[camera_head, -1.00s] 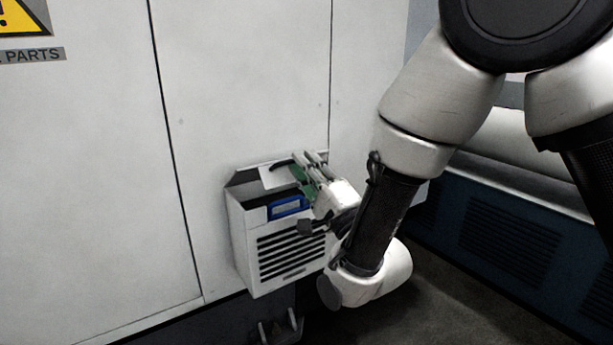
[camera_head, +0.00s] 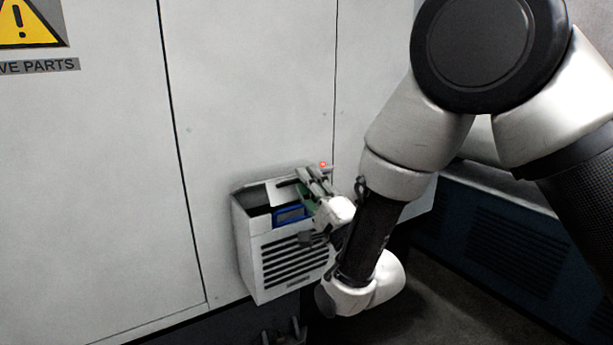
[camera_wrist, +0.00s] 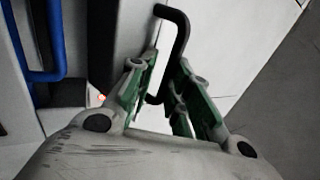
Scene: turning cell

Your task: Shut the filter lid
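The filter box (camera_head: 249,262) is a white, slatted housing on the pale machine wall. Its top is open, and a blue handle (camera_head: 290,213) shows inside; it is also at the left of the wrist view (camera_wrist: 58,45). The white filter lid (camera_head: 262,194) stands raised at the back of the box and carries a black bar handle (camera_wrist: 182,35). My gripper (camera_head: 309,177) is at this bar. In the wrist view its green-padded fingers (camera_wrist: 162,88) are apart, with the bar between them. Contact with the bar is unclear.
A small red light (camera_head: 323,164) glows just above my fingertips. A yellow warning sign (camera_head: 28,22) is on the wall at upper left. A dark blue vented unit (camera_head: 510,245) stands at the right. A dark bracket (camera_head: 283,332) sits below the box.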

